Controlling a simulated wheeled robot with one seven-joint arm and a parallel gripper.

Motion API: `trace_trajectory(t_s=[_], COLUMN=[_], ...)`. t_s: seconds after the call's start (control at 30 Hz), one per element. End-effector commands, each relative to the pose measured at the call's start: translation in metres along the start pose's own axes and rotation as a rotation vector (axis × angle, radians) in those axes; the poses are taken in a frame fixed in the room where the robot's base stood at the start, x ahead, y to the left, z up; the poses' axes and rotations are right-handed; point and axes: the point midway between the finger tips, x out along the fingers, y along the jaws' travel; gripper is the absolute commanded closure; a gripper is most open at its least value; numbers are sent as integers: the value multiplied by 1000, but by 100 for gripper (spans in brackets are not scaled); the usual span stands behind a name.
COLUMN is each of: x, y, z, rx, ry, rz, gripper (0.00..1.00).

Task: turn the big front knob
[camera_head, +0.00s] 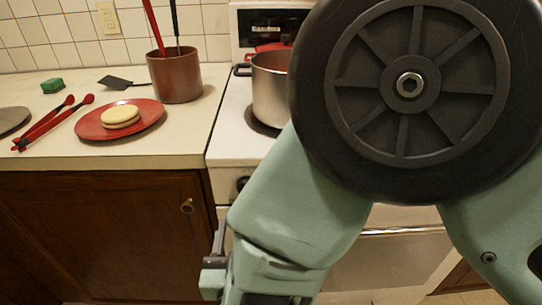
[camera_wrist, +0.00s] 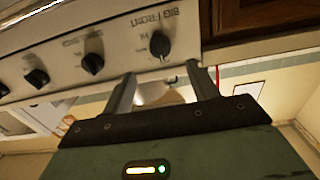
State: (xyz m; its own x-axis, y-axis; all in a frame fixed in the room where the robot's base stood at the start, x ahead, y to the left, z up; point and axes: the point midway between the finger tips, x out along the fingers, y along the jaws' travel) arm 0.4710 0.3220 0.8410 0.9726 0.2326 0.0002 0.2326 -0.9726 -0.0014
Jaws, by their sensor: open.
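The big front knob (camera_wrist: 160,45) is a dark round knob on the white stove panel, under a "BIG FRONT" label in the wrist view. My gripper (camera_wrist: 161,70) is open and empty, its two fingers apart. The knob appears just beyond the gap between the fingertips, and I see no contact. In the head view, part of my gripper (camera_head: 214,258) shows low at the left of my arm. A dark knob (camera_head: 243,184) shows at the stove's left front there, its label unreadable. My arm hides much of the stove front.
Other dark knobs (camera_wrist: 92,64) line the panel. A wooden cabinet (camera_wrist: 245,15) adjoins it. In the head view, a steel pot (camera_head: 270,95) stands on the stove. The counter (camera_head: 130,150) holds a red plate (camera_head: 90,130), a brown utensil pot (camera_head: 176,80) and red tongs (camera_head: 50,125).

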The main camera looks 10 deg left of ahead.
Motion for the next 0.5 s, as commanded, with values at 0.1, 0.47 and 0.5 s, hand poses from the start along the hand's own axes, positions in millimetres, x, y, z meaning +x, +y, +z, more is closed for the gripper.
trace_trajectory(t_s=[0.1,0.47,0.5], x=[27,84,86], y=[1,1,1], z=[-1,0,0], rx=[1,-1,-1], ry=[1,0,0], rz=[4,2,1], gripper=[41,41,41])
